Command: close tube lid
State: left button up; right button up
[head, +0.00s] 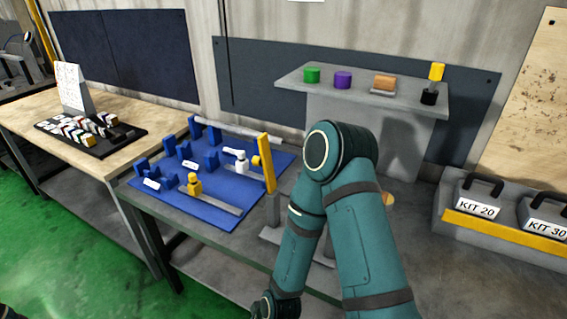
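I cannot tell for sure which object is the tube or its lid. On the raised grey shelf stand a green cylinder (312,75), a purple cylinder (343,80), an orange-brown piece (384,82) on a grey plate, and a yellow cylinder (437,71) above a black base (429,98). On the table, a blue board (222,205) carries blue blocks, a white fitting (240,162) and a yellow fitting (194,184). A yellow upright (267,163) stands at its right edge. My teal arm bends across the middle and hides part of the table. Neither gripper shows.
A wooden table (110,108) at the left holds a black tray (92,140) of small parts and a white stand (73,88). Boxes marked KIT 20 (476,208) and KIT 30 (547,226) sit at the right. The grey shelf (400,108) rises behind my arm.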

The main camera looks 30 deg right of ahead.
aim_at(265, 161)
jog(key=j+z, duration=0.1)
jog(key=z, duration=0.35)
jog(key=i+j+z, duration=0.1)
jog(key=z, duration=0.35)
jog(key=j+z, duration=0.15)
jog(key=z, duration=0.3)
jog(key=j+z, duration=0.35)
jog(key=k+j+z, duration=0.1)
jog(key=j+z, duration=0.3)
jog(key=k+j, duration=0.1)
jog(key=j, duration=0.25)
jog(key=k+j+z, duration=0.1)
jog(key=j, duration=0.3)
jog(key=k+j, duration=0.1)
jog(key=j, duration=0.25)
jog(key=k+j+z, duration=0.1)
jog(key=j, duration=0.25)
jog(key=k+j, duration=0.15)
jog(key=j, duration=0.2)
jog(key=i+l, duration=0.15)
jog(key=l, duration=0.2)
jog(key=i+l+z, duration=0.1)
jog(key=l, duration=0.2)
jog(key=i, duration=0.05)
